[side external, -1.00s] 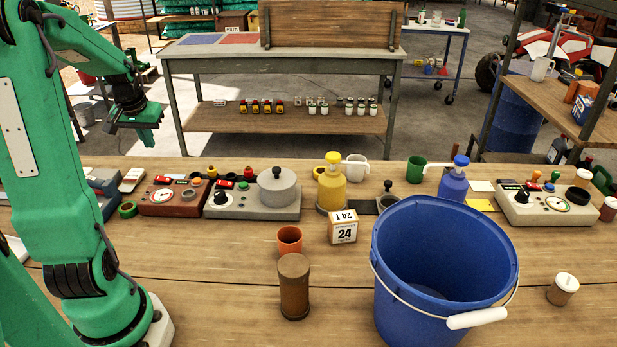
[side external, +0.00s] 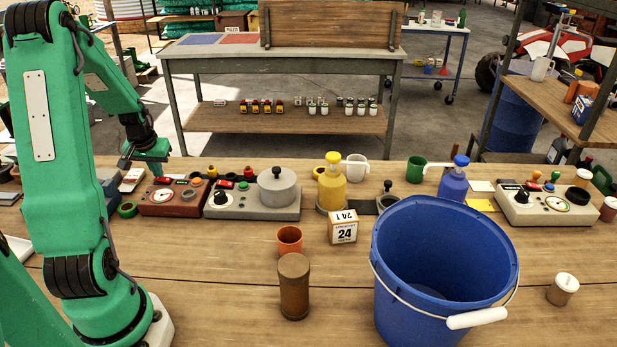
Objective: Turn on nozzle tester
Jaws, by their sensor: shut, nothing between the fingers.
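Several devices with knobs stand on the wooden bench, and I cannot read which is named the nozzle tester. A red-brown box (side external: 158,209) at the left has a white dial, a small dark display and coloured knobs. A grey box (side external: 285,213) beside it has a black dial, a red switch and a large grey lidded cylinder. A cream box (side external: 512,216) at the right has a black knob, coloured levers and a round gauge. My gripper (side external: 157,171) is shut and empty, pointing down above the back of the red-brown box. Its contact with anything cannot be told.
A blue bucket (side external: 390,285), brown cylinder (side external: 294,289), orange cup (side external: 289,239) and date block (side external: 343,228) stand in front. A yellow pump bottle (side external: 332,190) and blue pump bottle (side external: 453,186) stand behind. Bare wood shows front centre.

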